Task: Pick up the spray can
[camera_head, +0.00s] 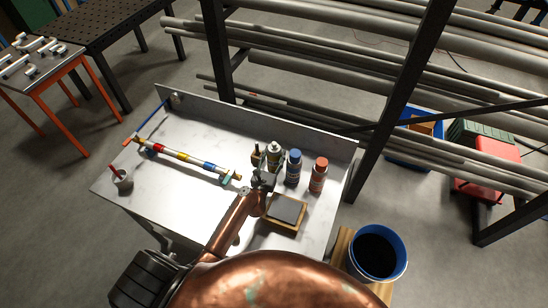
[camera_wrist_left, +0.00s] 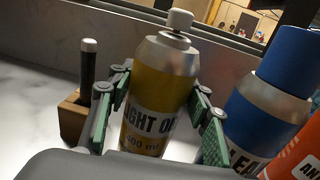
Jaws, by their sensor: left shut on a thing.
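The spray can (camera_head: 274,150) stands upright on the grey-white worktable (camera_head: 185,185), near its back right. In the left wrist view it is a yellow can (camera_wrist_left: 160,90) with a silver shoulder, a white nozzle cap and black lettering. My left gripper (camera_head: 264,178) is at the can's near side. In the left wrist view its green-padded fingers (camera_wrist_left: 157,112) are on either side of the can's body, shut on it. The can's base is hidden behind the gripper, so I cannot tell whether it touches the table. My right gripper is not in view.
A blue-capped can (camera_head: 293,167) and a red-orange can (camera_head: 318,175) stand close on the right. A small wooden block with a dark-handled tool (camera_wrist_left: 88,70) is close on the left. A grey-topped wooden block (camera_head: 286,210) lies in front.

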